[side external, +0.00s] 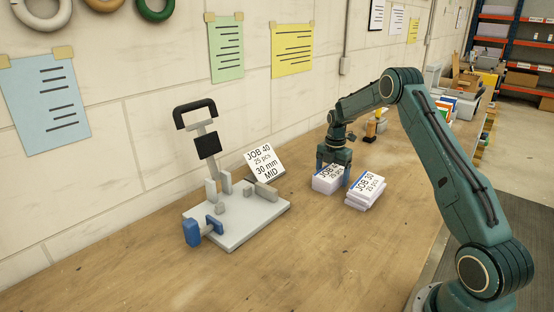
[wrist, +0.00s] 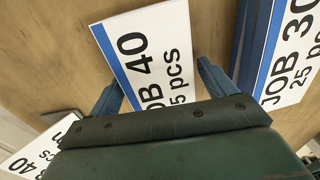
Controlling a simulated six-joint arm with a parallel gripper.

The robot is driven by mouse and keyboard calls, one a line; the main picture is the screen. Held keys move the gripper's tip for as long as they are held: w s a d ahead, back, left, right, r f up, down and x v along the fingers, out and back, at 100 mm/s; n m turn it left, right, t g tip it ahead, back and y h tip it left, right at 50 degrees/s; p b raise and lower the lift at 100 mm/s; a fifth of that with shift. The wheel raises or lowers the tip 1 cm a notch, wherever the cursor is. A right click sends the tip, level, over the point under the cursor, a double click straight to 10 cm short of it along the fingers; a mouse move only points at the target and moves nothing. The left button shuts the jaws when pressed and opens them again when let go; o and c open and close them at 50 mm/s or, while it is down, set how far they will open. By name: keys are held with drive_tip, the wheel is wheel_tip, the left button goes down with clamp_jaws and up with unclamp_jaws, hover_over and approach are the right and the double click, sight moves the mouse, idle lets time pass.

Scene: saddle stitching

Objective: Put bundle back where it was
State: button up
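A white bundle marked JOB 40, 25 pcs, with a blue edge strip (side external: 326,184) stands on the bench, right of the stitcher. In the wrist view the JOB 40 bundle (wrist: 155,45) lies between the two fingers. My gripper (side external: 334,166) points down over it, one finger on each side; it also shows in the wrist view (wrist: 160,76). The fingers are very close to the bundle's sides, and I cannot tell whether they press on it. Its underside contact with the bench is not clear.
A bundle marked JOB 30 (side external: 366,189) stands close on the right, its layers uneven. The stitcher on its grey base (side external: 240,232) and a JOB 40, 30 mm, MID card (side external: 264,168) are on the left. The front of the bench (side external: 330,260) is clear.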

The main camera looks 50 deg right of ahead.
sight(332, 171)
drive_tip(key=shift+r, duration=0.15)
wheel_tip(332, 171, up, 12)
idle(0.9)
idle(0.5)
